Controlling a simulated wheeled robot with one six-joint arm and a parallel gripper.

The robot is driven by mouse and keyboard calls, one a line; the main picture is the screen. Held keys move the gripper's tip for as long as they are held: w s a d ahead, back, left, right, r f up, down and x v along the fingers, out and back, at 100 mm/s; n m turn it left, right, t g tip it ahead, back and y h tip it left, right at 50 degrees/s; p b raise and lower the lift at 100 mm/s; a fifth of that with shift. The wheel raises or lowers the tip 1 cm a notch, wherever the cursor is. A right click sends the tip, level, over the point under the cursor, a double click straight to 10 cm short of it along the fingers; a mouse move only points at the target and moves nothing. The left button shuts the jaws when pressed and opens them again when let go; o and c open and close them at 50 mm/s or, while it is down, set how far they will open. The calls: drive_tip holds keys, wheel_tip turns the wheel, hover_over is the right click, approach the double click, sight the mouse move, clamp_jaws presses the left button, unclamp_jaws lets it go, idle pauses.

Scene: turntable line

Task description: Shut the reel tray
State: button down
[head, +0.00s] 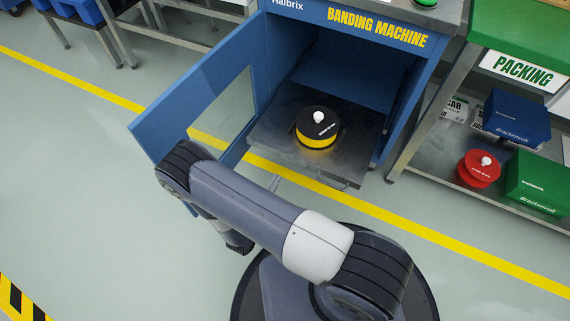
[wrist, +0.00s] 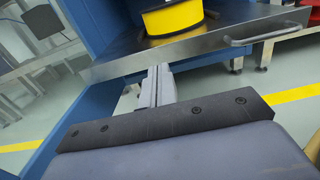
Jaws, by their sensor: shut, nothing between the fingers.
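The reel tray (head: 273,142) is a grey metal tray pulled out of the blue banding machine (head: 425,72). It carries a black and yellow reel (head: 318,128) with a white knob. In the wrist view the tray's front edge (wrist: 185,46) runs across the upper part, with a bar handle (wrist: 262,36) at the right and the reel's yellow side (wrist: 172,20) above. My gripper (wrist: 158,75) is shut and empty, pointing at the tray's front to the left of the handle. I cannot tell whether the fingertips touch it. In the head view my arm hides most of the gripper.
The machine's blue door (head: 195,98), with a window, stands open at the left, close to my arm. At the right, a packing bench shelf holds a red reel (head: 479,168), a blue box (head: 518,118) and a green box (head: 538,182). Floor at the left is free.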

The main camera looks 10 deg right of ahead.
sight(290, 156)
drive_tip(key=b+x, duration=0.2)
drive_tip(key=x, duration=0.5)
drive_tip(key=shift+w+d, duration=0.25)
drive_tip(key=shift+w, duration=0.1)
